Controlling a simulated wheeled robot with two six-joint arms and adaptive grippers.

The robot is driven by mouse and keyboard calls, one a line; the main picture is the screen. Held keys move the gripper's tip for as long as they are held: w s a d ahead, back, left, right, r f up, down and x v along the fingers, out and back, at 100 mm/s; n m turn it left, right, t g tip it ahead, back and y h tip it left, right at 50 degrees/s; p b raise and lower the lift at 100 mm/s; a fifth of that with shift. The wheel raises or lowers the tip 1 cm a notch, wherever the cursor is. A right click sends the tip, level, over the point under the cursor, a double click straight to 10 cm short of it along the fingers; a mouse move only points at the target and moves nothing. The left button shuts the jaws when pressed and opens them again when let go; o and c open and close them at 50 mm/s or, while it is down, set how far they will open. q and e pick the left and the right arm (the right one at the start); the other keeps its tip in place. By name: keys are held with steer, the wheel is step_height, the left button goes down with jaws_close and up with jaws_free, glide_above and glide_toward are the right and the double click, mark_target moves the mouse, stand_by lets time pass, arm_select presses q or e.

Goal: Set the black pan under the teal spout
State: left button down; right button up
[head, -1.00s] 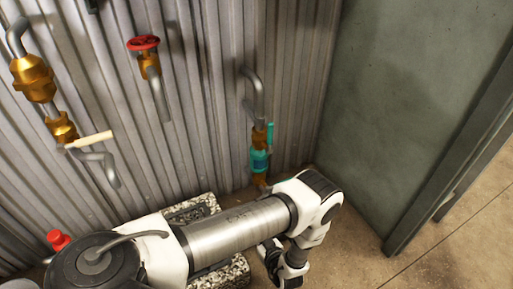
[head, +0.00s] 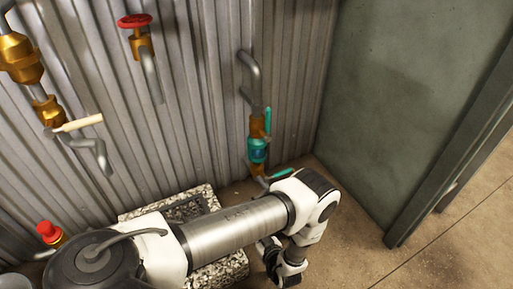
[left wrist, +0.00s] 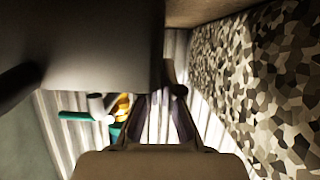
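The teal valve (head: 258,150), with upright and lower teal levers, sits on a brass pipe low on the corrugated wall. My white elbow joint hides what lies below it. In the left wrist view a teal lever (left wrist: 72,115) and brass part show at left. My left gripper (head: 285,268) points down over the floor, right of the speckled block; its fingers (left wrist: 160,112) show a gap in the left wrist view. A large dark smooth shape (left wrist: 90,50) is just beyond them; I cannot tell whether it is the pan or is gripped. The right gripper is out of view.
A speckled stone block with a dark grate (head: 185,208) lies partly under my left arm. A red-wheel valve (head: 135,21), a brass valve with a cream lever (head: 80,124) and a red cap (head: 46,230) stand left. Floor at right is clear before the green panel (head: 410,90).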

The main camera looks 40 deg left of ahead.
arm_select(q)
steer(key=shift+f, duration=0.3)
steer(key=c, duration=1.2)
jaws_free()
steer(key=shift+c, duration=0.2)
steer(key=v, duration=0.7)
steer(key=shift+s+d, duration=0.1)
steer(key=shift+d, duration=0.1)
